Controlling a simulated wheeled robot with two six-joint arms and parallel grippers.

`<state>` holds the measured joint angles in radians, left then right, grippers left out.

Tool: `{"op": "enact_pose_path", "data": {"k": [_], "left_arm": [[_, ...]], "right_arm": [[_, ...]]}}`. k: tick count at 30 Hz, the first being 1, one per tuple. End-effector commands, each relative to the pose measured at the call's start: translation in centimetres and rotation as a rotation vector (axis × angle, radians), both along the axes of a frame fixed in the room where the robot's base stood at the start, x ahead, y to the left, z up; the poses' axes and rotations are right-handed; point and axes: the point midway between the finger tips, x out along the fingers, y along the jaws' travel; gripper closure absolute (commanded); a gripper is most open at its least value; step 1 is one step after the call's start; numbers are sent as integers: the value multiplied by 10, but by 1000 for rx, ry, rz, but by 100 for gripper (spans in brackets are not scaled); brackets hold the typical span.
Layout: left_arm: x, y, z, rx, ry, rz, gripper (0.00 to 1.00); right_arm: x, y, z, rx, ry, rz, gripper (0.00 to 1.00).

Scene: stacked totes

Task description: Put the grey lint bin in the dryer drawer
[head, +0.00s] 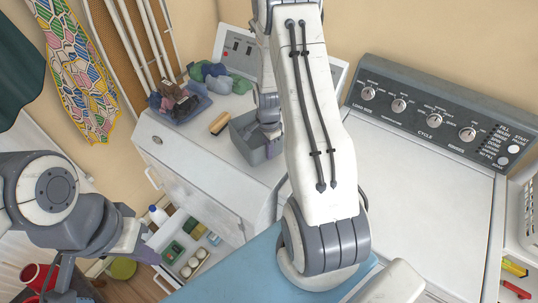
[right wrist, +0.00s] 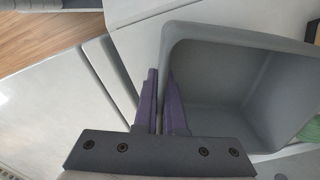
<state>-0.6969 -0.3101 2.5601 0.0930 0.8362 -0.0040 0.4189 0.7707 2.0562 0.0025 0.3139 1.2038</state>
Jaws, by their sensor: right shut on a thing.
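The grey lint bin (head: 247,142) is on or just above the white dryer top (head: 195,165) in the head view; I cannot tell which. My right gripper (head: 268,128) is shut on its wall. In the right wrist view, the fingers (right wrist: 163,105) straddle the left wall of the open, empty-looking bin (right wrist: 225,90). My right arm hides part of the bin's surroundings. The dryer drawer (head: 222,255) is pulled out at the dryer's lower front, with bottles, green boxes and round items inside. My left gripper (head: 105,268) appears open and empty, left of the drawer.
A brush (head: 219,123), dark blocks (head: 175,103) and crumpled cloths (head: 215,77) lie on the dryer top. A washer with a knob panel (head: 420,110) stands to the right. A red bucket (head: 38,277) is at the lower left. A patterned ironing board (head: 80,75) leans on the wall.

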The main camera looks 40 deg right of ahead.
Motion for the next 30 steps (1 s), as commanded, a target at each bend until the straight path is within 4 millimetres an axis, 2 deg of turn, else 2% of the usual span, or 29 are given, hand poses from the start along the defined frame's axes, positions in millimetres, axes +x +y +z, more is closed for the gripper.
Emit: {"op": "enact_pose_path", "data": {"k": [3, 9, 21, 22, 24, 30], "left_arm": [[0, 0, 11, 0, 0, -1, 100], [0, 0, 17, 0, 0, -3, 100], [0, 0, 12, 0, 0, -2, 100], [0, 0, 13, 0, 0, -2, 100], [0, 0, 13, 0, 0, -2, 100], [0, 0, 13, 0, 0, -2, 100]], "right_arm": [[-2, -1, -14, 1, 3, -2, 100], [-1, -2, -33, 0, -1, -3, 100], [-1, -3, -39, -1, -2, -3, 100], [-2, -2, -39, 0, 0, -3, 85], [-2, -2, -38, 0, 0, -3, 63], [-2, -2, -38, 0, 0, -3, 63]]}}
